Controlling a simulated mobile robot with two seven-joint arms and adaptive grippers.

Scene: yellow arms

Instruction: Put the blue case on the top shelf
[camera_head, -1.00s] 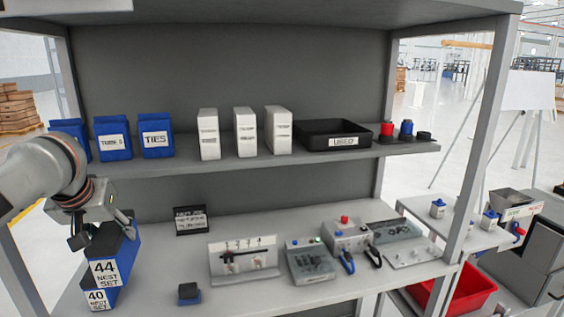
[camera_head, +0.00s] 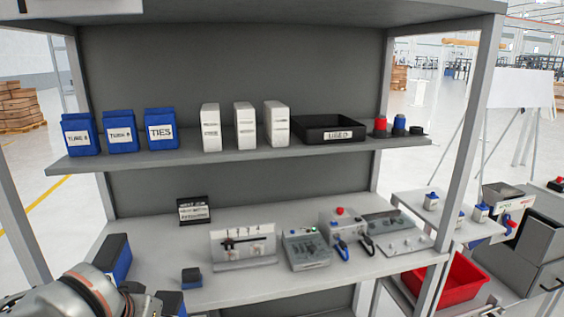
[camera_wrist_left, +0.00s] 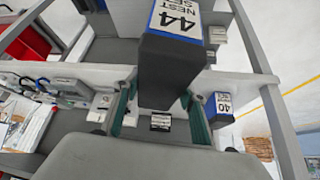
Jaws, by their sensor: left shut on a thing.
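A blue case with a dark top and a "44 NEST SET" label (camera_wrist_left: 170,60) is between the two fingers of my left gripper (camera_wrist_left: 160,112) in the left wrist view. The gripper is shut on it. In the head view, part of my left arm is at the bottom left, and only a piece of the held case (camera_head: 171,303) shows at the lower edge. A second blue case, labelled 40 (camera_wrist_left: 219,105), stands apart on the bench; it also shows at the bench's left end in the head view (camera_head: 118,258). My right gripper is not in view.
The upper shelf (camera_head: 250,154) carries blue boxes (camera_head: 121,132), white boxes (camera_head: 245,126), a black tray (camera_head: 330,130) and small red and blue items. The bench (camera_head: 245,287) holds several devices and a small dark-blue block (camera_head: 191,278). A shelf post stands at each side.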

